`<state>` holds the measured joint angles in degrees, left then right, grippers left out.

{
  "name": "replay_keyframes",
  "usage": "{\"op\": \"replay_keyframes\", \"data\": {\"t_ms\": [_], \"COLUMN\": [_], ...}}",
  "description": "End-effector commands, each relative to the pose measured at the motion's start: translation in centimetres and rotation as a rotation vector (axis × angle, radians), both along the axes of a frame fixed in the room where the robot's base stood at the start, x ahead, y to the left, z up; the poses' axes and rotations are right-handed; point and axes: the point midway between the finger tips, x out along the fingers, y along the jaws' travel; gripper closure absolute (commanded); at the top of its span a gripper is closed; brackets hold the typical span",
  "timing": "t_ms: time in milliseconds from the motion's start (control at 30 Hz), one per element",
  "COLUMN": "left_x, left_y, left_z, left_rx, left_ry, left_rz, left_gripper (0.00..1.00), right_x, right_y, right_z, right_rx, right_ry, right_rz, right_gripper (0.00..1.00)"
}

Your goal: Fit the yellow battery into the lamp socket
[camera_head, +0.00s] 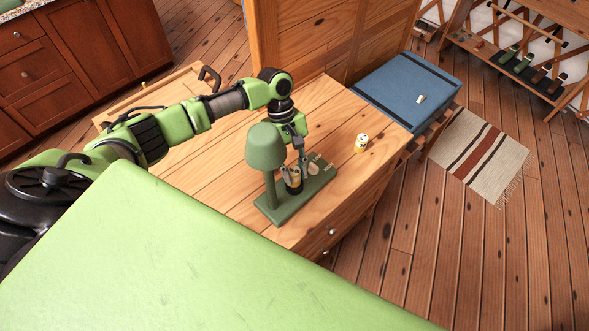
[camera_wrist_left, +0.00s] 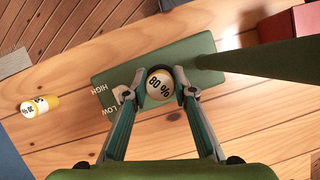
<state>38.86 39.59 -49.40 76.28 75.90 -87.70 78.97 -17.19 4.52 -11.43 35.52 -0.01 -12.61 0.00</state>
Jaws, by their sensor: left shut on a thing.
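A green lamp stands on the wooden cabinet top, with its shade (camera_head: 265,147) on a post and a flat base (camera_head: 312,196). My left gripper (camera_head: 292,177) is over the base, shut on a yellow battery (camera_head: 296,181). In the left wrist view the battery (camera_wrist_left: 159,84) sits between the fingertips (camera_wrist_left: 160,91), its pale end marked "80 %" facing the camera. A dark part shows low around the battery in the head view. My right gripper is not in view.
A second yellow battery (camera_head: 361,142) with a white end stands on the cabinet top, apart from the lamp. The base carries "HIGH" and "LOW" labels. A blue chest (camera_head: 408,88) is beyond the cabinet. The lamp post (camera_wrist_left: 262,60) rises close beside my left gripper.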

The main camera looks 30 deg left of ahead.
Motion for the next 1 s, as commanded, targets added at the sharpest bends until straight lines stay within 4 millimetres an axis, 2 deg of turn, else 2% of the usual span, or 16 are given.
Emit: {"op": "replay_keyframes", "data": {"t_ms": [1000], "left_x": [0.0], "left_y": [0.0], "left_z": [-2.6], "left_rx": [-0.001], "left_ry": [0.001], "left_rz": [0.000], "left_gripper": [0.97], "right_x": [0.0], "right_y": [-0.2], "right_z": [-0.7], "right_rx": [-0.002], "right_ry": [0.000], "right_rz": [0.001], "right_gripper": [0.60]}}
